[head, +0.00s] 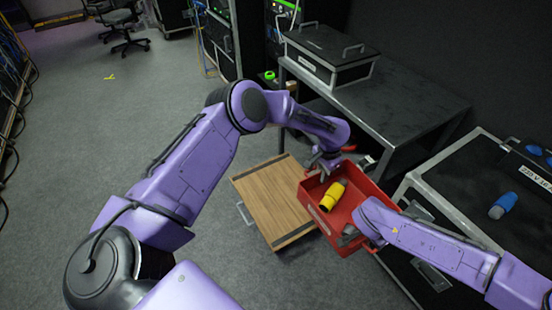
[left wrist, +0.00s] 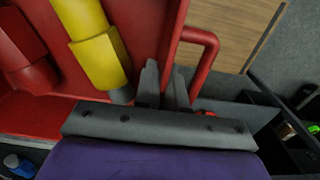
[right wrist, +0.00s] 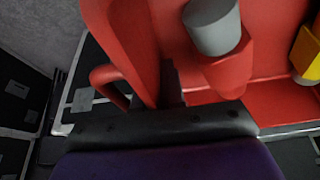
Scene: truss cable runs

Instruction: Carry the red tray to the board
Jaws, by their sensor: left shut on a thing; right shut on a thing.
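The red tray (head: 313,190) is held between my two arms, with a yellow connector (head: 333,196) and a red-and-grey connector (right wrist: 228,62) lying in it. My left gripper (head: 326,166) is shut on the tray's far wall, beside a red loop handle (left wrist: 207,52) in the left wrist view. My right gripper (right wrist: 168,88) is shut on the opposite wall, beside another handle (right wrist: 108,84); its fingertips are mostly hidden behind the wall. The wooden board (head: 266,195) is left of the tray, whose edge overlaps the board's right side in the head view. The gap in height cannot be told.
A dark table (head: 405,95) with a black case (head: 332,55) stands behind the tray. A black flight case (head: 470,175) with blue connectors (head: 503,206) is close on the right. Grey floor (head: 120,125) is open on the left, with a chair (head: 122,25) far back.

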